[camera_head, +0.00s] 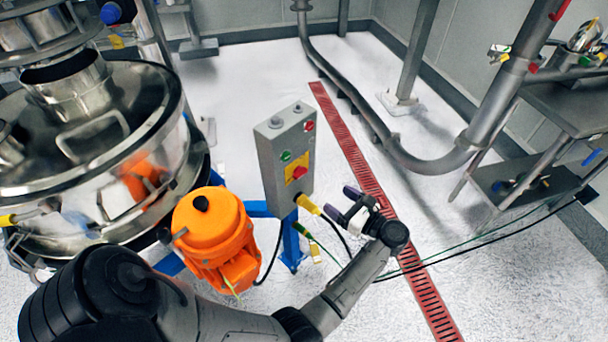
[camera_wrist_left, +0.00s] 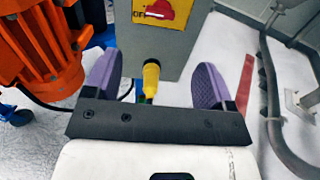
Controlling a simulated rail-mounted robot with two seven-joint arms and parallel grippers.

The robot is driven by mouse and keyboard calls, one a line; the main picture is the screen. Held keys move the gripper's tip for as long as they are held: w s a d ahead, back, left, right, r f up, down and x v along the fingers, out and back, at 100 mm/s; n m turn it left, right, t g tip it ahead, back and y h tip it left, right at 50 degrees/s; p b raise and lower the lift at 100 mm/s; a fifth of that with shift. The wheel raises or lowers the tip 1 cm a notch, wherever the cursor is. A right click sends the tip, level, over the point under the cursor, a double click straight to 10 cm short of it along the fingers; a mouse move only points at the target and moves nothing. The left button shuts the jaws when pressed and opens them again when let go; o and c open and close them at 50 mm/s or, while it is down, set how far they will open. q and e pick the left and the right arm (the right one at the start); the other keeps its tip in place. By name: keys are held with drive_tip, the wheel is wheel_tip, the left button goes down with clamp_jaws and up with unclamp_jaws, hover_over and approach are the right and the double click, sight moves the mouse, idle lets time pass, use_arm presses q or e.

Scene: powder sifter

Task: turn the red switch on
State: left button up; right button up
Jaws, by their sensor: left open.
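The red switch (camera_head: 299,172) sits on a yellow plate low on the front of a grey control box (camera_head: 272,152). In the left wrist view the red switch (camera_wrist_left: 160,9) is at the top edge, partly cut off, with "OFF" lettering to its left. My left gripper (camera_head: 342,202) is open and empty, to the right of and a little below the box in the head view. Its purple fingers (camera_wrist_left: 155,78) are spread, with the yellow connector (camera_wrist_left: 151,75) under the box showing between them. The fingers appear apart from the switch. My right gripper is not in view.
The box also carries a green button (camera_head: 286,155) and a red button (camera_head: 309,126). An orange motor (camera_head: 216,235) and the steel sifter (camera_head: 110,190) stand to the left. Cables hang below the box. A red floor drain (camera_head: 345,140) and grey pipe (camera_head: 385,140) lie to the right.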

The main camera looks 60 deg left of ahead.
sight(303, 174)
use_arm(q)
drive_tip(key=x, duration=1.1)
drive_tip(key=shift+s+a, duration=0.15)
drive_tip(key=shift+a, duration=0.25)
drive_tip(key=shift+x, duration=0.95)
drive_tip(key=shift+c, duration=0.3)
drive_tip(key=c, duration=0.9)
drive_tip(key=shift+o, duration=0.2)
